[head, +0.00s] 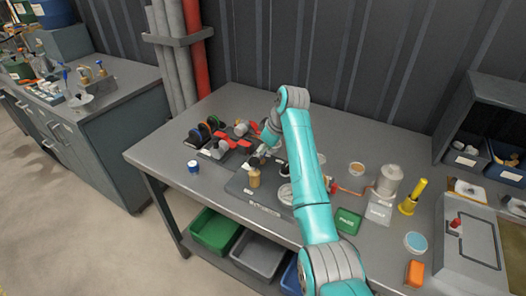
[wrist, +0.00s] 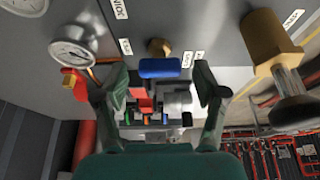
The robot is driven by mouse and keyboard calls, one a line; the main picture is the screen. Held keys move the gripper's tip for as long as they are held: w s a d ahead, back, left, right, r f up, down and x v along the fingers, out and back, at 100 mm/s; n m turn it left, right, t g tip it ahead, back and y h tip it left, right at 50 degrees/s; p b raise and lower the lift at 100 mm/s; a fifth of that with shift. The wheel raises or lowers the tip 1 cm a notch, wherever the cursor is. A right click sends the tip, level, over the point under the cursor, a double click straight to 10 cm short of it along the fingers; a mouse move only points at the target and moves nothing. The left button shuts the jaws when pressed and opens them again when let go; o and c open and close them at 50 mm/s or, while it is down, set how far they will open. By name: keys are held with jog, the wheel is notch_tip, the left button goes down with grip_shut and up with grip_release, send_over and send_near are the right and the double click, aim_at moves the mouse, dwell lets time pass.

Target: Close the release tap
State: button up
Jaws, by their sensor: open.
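In the wrist view a tap with a blue bar handle (wrist: 160,68) and a brass body (wrist: 158,47) sits on the grey panel (wrist: 215,30). The handle lies crosswise in the picture. My gripper (wrist: 161,78) is open, one finger to each side of the blue handle, with a gap at both ends. A second, red-handled tap (wrist: 75,84) is beside a round gauge (wrist: 72,45) at the left. The small labels are not readable, so I cannot tell which tap is the release tap. In the head view my gripper (head: 264,150) is over the bench, largely hidden by my arm.
A brass cylinder with a clear tube (wrist: 270,45) stands to the right in the wrist view.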

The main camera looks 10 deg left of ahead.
jog(key=c, duration=1.1)
jog(key=shift+c, duration=0.2)
jog(key=shift+m, duration=0.3)
jog(key=m+t, duration=0.1)
jog(key=m, duration=0.2)
jog(key=shift+s+a+m+h, duration=0.1)
jog(key=shift+m+h, duration=0.3)
jog(key=m, duration=0.2)
jog(key=m+t+h, duration=0.1)
jog(key=m, duration=0.1)
jog(key=shift+m+t, duration=0.3)
jog(key=m+h, duration=0.2)
jog(key=m, duration=0.2)
jog(key=shift+a, duration=0.15)
jog(key=shift+m+h, duration=1)
jog(key=shift+m, duration=1.5)
